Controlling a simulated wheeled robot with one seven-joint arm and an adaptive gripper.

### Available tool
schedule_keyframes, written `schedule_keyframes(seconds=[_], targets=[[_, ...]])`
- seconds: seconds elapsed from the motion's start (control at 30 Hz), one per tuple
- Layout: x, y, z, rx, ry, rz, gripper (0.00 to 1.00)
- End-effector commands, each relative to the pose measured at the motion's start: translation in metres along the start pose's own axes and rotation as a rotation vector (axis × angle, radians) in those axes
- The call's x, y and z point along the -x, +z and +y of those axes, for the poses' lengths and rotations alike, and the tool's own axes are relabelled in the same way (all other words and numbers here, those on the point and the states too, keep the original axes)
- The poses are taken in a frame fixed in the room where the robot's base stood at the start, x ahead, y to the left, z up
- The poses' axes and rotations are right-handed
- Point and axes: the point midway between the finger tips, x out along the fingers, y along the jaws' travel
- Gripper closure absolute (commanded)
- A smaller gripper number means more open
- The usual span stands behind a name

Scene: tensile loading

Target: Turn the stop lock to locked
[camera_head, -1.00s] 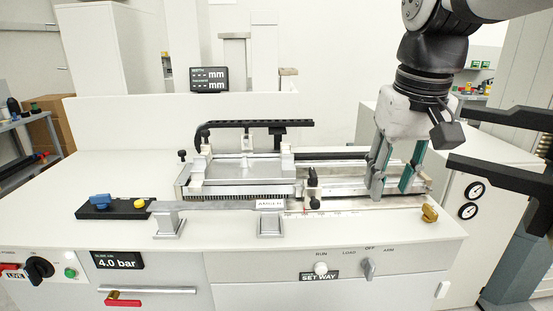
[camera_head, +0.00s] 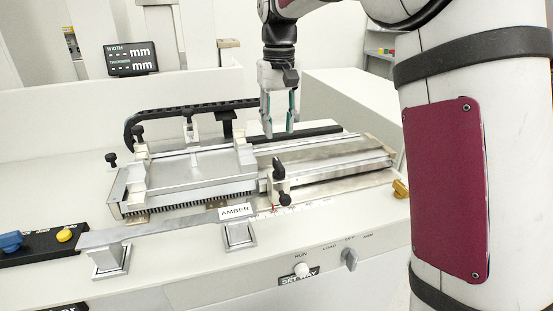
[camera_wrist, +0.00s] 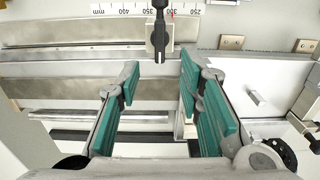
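The stop (camera_head: 280,193) is a small pale block with a black lever on top, on the front rail above a printed scale. I take its black lever (camera_head: 278,168) to be the stop lock; its locked or unlocked state cannot be read. In the wrist view the stop block (camera_wrist: 151,48) and its black lever (camera_wrist: 159,20) are at top centre, beyond the fingertips. My gripper (camera_head: 280,130) points down, behind and apart from the stop in the head view. Its green-padded fingers (camera_wrist: 160,80) are spread, with nothing gripped between them.
A silver carriage (camera_head: 190,170) with black knobs stands left of the stop. An AMBER label (camera_head: 236,211) lies in front. A selector knob (camera_head: 349,257) is on the front panel. My arm covers the right side.

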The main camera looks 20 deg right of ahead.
Motion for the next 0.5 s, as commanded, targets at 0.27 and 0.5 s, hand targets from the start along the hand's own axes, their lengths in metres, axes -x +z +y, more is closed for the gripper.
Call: schedule_keyframes(seconds=[0.27,0.5], targets=[[-0.056,0.001,0.000,0.000,0.000,-0.004,0.67],[-0.090,0.001,0.000,0.000,0.000,-0.002,0.67]])
